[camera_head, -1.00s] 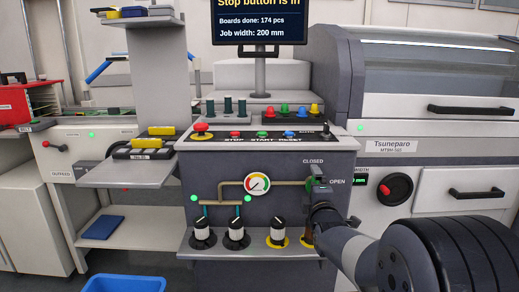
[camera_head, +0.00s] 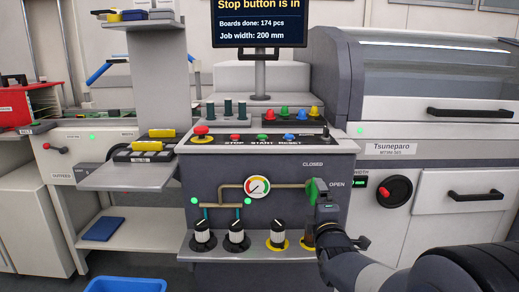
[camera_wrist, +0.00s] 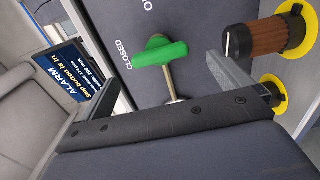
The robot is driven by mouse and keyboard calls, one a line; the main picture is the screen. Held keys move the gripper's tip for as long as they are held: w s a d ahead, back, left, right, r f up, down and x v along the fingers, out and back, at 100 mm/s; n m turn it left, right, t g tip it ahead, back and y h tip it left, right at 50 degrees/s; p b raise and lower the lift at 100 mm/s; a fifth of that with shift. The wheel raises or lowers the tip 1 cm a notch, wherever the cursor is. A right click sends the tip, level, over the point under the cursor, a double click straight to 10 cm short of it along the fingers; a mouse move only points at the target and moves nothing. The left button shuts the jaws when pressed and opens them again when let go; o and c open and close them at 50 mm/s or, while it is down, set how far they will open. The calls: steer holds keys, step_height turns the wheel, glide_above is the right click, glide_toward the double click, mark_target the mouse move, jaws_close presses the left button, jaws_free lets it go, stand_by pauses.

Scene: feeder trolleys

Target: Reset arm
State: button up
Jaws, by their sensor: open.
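My gripper (camera_head: 324,207) is open in front of the dark control panel, close to the green valve handle (camera_head: 313,190). In the wrist view my gripper's two fingers (camera_wrist: 163,65) stand apart, with the green handle (camera_wrist: 160,54) showing between and beyond them. Nothing is held; whether a finger touches the handle I cannot tell. The handle lies lengthwise toward the CLOSED label, and a pipe runs from it. My arm comes in from the lower right of the head view.
A gauge (camera_head: 257,187) and several black-and-white knobs (camera_head: 237,235) sit left of my gripper. A brown knob (camera_wrist: 255,42) is close to one finger. Above are a red mushroom button (camera_head: 201,130) and a screen (camera_head: 259,22) reading "Stop button is in". A blue bin (camera_head: 125,286) stands lower left.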

mark_target(315, 194)
steer(key=w, duration=0.7)
steer(key=shift+s+r+m+p, duration=0.2)
steer(key=shift+m+p, duration=0.2)
steer(key=shift+m, duration=0.6)
steer(key=m+p, duration=0.2)
steer(key=m, duration=0.1)
steer(key=m+p, duration=0.8)
steer(key=p, duration=0.1)
steer(key=shift+r+m, duration=0.1)
steer(key=shift+m, duration=0.2)
steer(key=m+p, duration=0.4)
steer(key=p, duration=0.1)
steer(key=shift+d+m+p, duration=0.1)
steer(key=shift+m+p, duration=0.2)
steer(key=shift+p, duration=0.1)
steer(key=shift+s+f, duration=0.25)
steer(key=shift+s, duration=0.2)
